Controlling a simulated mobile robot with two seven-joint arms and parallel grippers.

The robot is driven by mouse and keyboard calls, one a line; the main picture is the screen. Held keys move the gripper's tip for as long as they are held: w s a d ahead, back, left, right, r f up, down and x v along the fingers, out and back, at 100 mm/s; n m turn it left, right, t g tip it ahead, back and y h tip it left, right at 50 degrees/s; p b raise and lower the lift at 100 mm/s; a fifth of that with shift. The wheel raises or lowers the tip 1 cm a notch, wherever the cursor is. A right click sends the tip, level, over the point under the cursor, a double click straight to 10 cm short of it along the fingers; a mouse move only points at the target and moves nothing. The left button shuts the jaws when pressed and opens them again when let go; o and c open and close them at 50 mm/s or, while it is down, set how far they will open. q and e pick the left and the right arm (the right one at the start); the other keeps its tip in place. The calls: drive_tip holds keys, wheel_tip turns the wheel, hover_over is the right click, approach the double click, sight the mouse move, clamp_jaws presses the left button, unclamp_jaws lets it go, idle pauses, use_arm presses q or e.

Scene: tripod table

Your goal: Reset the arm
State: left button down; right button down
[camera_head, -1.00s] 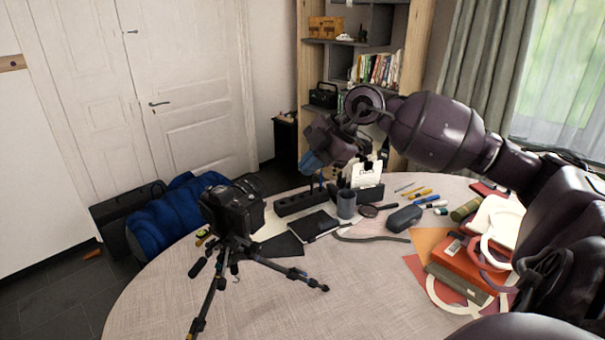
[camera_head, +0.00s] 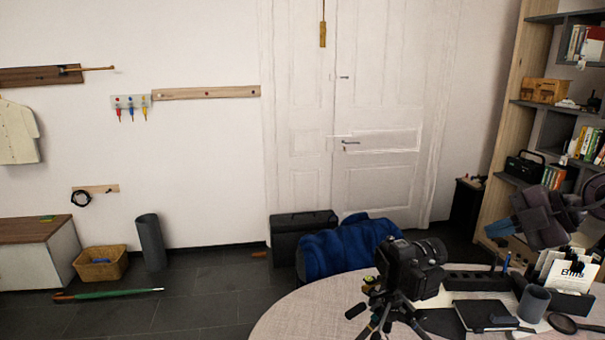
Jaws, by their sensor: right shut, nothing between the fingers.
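My right gripper (camera_head: 503,233) is at the right side of the head view, above the back of the round table (camera_head: 300,312). Its fingers point left and down, with nothing between them, and it is shut. My right arm comes in from the right edge and most of it is out of the picture. A black camera on a tripod (camera_head: 402,268) stands on the table, left of the gripper and apart from it. My left gripper does not show.
A pen holder cup (camera_head: 534,303), a black notebook (camera_head: 486,316) and a card holder (camera_head: 569,300) are on the table below the gripper. A shelf (camera_head: 508,130) stands behind it. A blue bag (camera_head: 345,248) lies on the floor. The floor at left is mostly clear.

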drive_tip(key=w+a+r+n+t+y, duration=0.2)
drive_tip(key=a+r+n+t+y, duration=0.1)
drive_tip(key=y, duration=0.1)
wheel_tip(320, 180, down, 23)
drive_tip(key=s+d+m+t+h, duration=0.25)
drive_tip(key=m+t+h, duration=0.6)
drive_tip(key=m, duration=0.65)
drive_tip(key=s+a+f+m+g+h, duration=0.1)
drive_tip(key=s+a+f+m+g, duration=0.1)
drive_tip(key=s+f, duration=0.4)
drive_tip(key=s+a+f+m+g+h, duration=0.1)
drive_tip(key=s+a+f+m+g, duration=0.1)
drive_tip(key=s+a+f+m, duration=0.2)
drive_tip(key=s+a+f+m+g+h, duration=0.1)
drive_tip(key=s+a+f+m+g, duration=0.2)
drive_tip(key=s+f, duration=0.5)
drive_tip(key=shift+s+a+f+m, duration=0.15)
drive_tip(key=shift+a+f, duration=0.25)
drive_tip(key=shift+f, duration=0.25)
drive_tip(key=shift+s+a+f+m, duration=0.15)
drive_tip(key=shift+a+f, duration=0.25)
drive_tip(key=shift+f, duration=0.25)
drive_tip(key=shift+s+d+f, duration=0.1)
drive_tip(key=shift+s+f, duration=0.1)
drive_tip(key=shift+s, duration=0.05)
